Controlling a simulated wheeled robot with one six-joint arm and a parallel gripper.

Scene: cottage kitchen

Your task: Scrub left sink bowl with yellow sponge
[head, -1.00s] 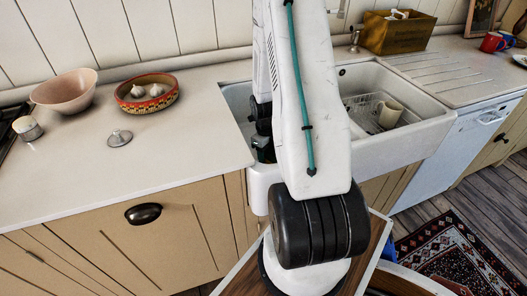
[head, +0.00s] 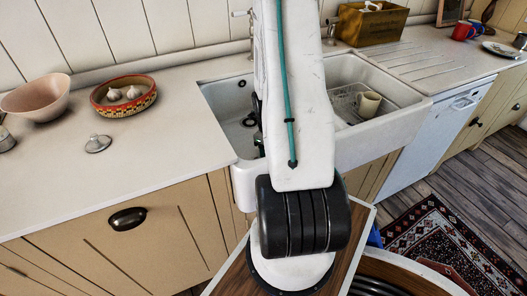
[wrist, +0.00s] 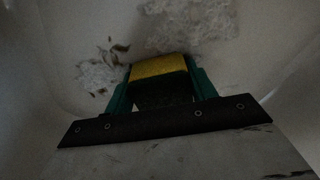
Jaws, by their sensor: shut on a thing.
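The white left sink bowl (head: 222,101) shows to the left of my arm in the head view, with its dark drain visible. In the wrist view, my gripper (wrist: 160,74) with green fingers is shut on the yellow sponge (wrist: 158,66), down inside the left sink bowl (wrist: 60,25). Whitish patches lie on the bowl surface ahead of the sponge and to its left, the left one with small dark bits. In the head view my arm hides the sponge and most of the gripper. Whether the sponge presses on the bowl is unclear.
The right sink bowl (head: 345,72) holds a wire rack (head: 346,100) with a cream mug (head: 369,104). On the left counter are a pink bowl (head: 36,98), a patterned bowl with garlic (head: 123,96) and a small lid (head: 98,144).

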